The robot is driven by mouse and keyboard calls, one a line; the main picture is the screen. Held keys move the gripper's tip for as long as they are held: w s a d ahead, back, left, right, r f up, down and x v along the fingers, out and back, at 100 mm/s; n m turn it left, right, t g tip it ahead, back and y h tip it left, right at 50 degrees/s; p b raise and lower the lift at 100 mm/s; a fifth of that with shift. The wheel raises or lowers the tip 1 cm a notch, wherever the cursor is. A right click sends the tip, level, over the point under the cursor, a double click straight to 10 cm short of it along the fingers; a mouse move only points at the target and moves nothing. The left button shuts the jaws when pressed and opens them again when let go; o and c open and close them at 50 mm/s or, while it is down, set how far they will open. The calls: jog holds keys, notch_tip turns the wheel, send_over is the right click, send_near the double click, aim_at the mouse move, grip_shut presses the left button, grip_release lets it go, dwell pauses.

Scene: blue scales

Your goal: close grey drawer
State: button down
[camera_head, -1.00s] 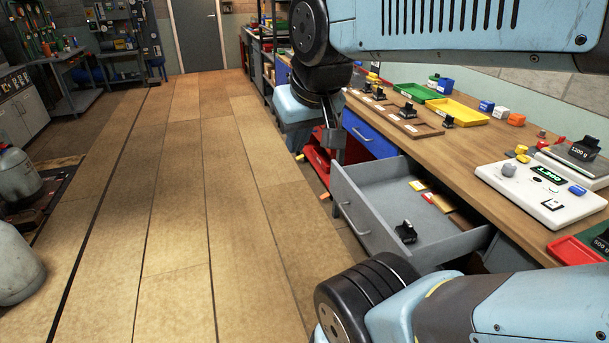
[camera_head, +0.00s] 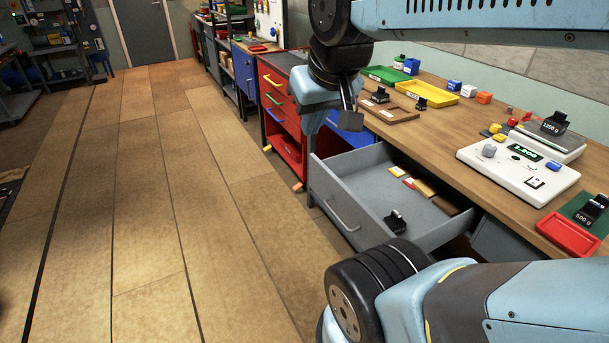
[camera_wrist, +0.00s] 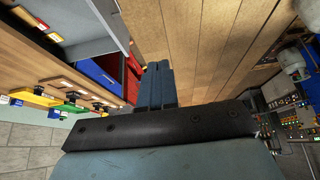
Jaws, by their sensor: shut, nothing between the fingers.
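The grey drawer (camera_head: 333,203) stands pulled out from under the wooden workbench in the head view. It holds a black weight (camera_head: 396,222) and several small flat coloured items. Its grey inside also shows at the upper left of the wrist view (camera_wrist: 86,22). My gripper (camera_head: 348,110) hangs above the drawer's far left corner in the head view, pointing down, with its fingers together and nothing between them. In the wrist view the shut fingers (camera_wrist: 158,75) point toward the floor side. I cannot tell whether they touch the drawer; they look apart from it.
The wooden bench top (camera_head: 440,130) carries a white scale (camera_head: 517,165), a yellow tray (camera_head: 428,92), a green tray (camera_head: 386,75) and a red tray (camera_head: 568,235). A red tool cabinet (camera_head: 283,125) stands beyond the drawer. The floor (camera_head: 200,200) to the left is clear.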

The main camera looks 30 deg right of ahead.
jog(key=w+d+f+n+g+h, duration=0.2)
jog(key=w+f+n+g+h, duration=0.1)
jog(key=w+f+n, duration=0.5)
jog(key=w+d+f+n+g+h, duration=0.2)
jog(key=w+f+n+h, duration=0.15)
jog(key=w+n, duration=0.5)
jog(key=w+f+n+h, duration=0.2)
jog(key=w+f+n, duration=0.2)
jog(key=f+n, duration=0.6)
jog(key=n, duration=1)
send_near(320, 186)
notch_tip(320, 186, down, 4)
jog(key=d, duration=0.2)
jog(key=shift+w+d+f+h, duration=0.1)
jog(key=shift+d+h, duration=0.15)
jog(key=shift+d, duration=0.15)
jog(key=shift+w+d+f+h, duration=0.15)
jog(key=shift+d+h, duration=0.05)
jog(key=shift+d, duration=0.25)
